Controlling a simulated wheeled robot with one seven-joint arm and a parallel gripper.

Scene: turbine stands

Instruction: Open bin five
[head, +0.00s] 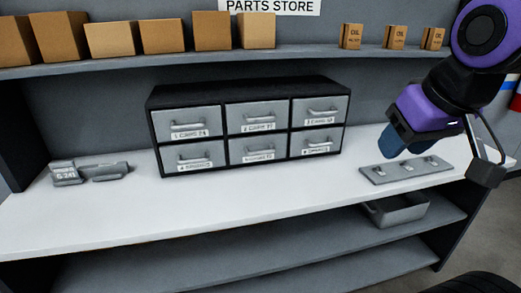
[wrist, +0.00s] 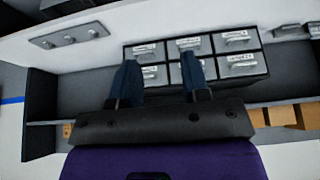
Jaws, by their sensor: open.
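A black cabinet (head: 250,93) with two rows of three grey drawers stands on the white counter. Bin five (head: 257,150) appears to be the middle drawer of the bottom row; its label is too blurred to read surely. It looks shut, with a bar handle on its front. My gripper (head: 392,150) is right of the cabinet and apart from it, above the counter. In the wrist view my gripper (wrist: 160,62) has its two blue fingers spread with nothing between them, and they hide parts of the drawer fronts behind.
A grey plate with several small knobs (head: 406,170) lies on the counter below my gripper. A grey labelled device (head: 90,173) lies at the left. Cardboard boxes (head: 163,37) and small oil boxes (head: 395,37) line the upper shelf. A grey tray (head: 396,212) sits on the lower shelf.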

